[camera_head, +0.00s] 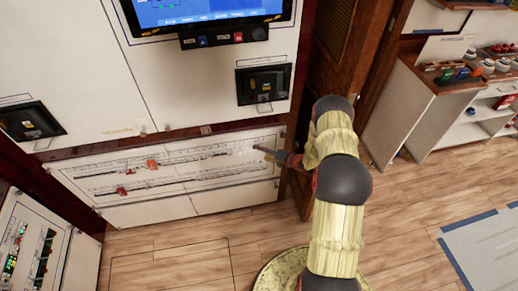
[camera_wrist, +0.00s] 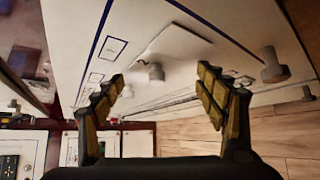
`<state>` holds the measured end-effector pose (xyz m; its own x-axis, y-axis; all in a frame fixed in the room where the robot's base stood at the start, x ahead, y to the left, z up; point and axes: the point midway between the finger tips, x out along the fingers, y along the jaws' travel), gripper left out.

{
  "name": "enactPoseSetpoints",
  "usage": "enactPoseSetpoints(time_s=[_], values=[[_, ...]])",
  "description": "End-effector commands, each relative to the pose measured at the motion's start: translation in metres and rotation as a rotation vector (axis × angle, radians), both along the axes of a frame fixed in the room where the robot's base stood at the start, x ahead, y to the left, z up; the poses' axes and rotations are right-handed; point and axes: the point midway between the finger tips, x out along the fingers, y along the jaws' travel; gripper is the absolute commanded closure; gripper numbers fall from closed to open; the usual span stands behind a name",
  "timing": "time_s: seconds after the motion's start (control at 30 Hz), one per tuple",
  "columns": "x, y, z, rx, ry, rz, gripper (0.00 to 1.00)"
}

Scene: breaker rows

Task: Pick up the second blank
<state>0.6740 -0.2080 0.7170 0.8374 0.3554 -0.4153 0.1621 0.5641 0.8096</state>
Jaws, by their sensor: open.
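In the head view, the low white panel (camera_head: 220,190) carries two long rows with a few red breakers (camera_head: 152,163) on them. My gripper (camera_head: 266,152) is at the right end of this panel, near the upper row. In the wrist view, my gripper (camera_wrist: 163,88) is open, with its two dark, yellow-padded fingers wide apart and nothing between the pads. Beyond the fingertips, a pale flat piece with a grey knob (camera_wrist: 155,72) shows in the gap, apart from both fingers. It may be a blank, but I cannot tell which one. A second grey knob (camera_wrist: 272,67) shows to the right.
Another knob (camera_wrist: 307,93) is at the right edge of the wrist view. A dark wooden door frame (camera_head: 345,60) stands right of the panel. A white shelf cabinet (camera_head: 425,105) with small items is farther right. The wooden floor (camera_head: 190,250) before the panel is clear.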

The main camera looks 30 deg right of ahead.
Motion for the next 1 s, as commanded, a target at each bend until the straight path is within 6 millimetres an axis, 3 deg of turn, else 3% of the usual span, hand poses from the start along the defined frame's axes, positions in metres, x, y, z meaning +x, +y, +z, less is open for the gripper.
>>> enactPoseSetpoints(time_s=[0.17, 1.0], values=[[0.0000, -0.0001, 0.0004, 0.000, 0.000, 0.000, 0.28], [0.0003, 0.0004, 0.0013, 0.000, -0.002, 0.001, 0.75]])
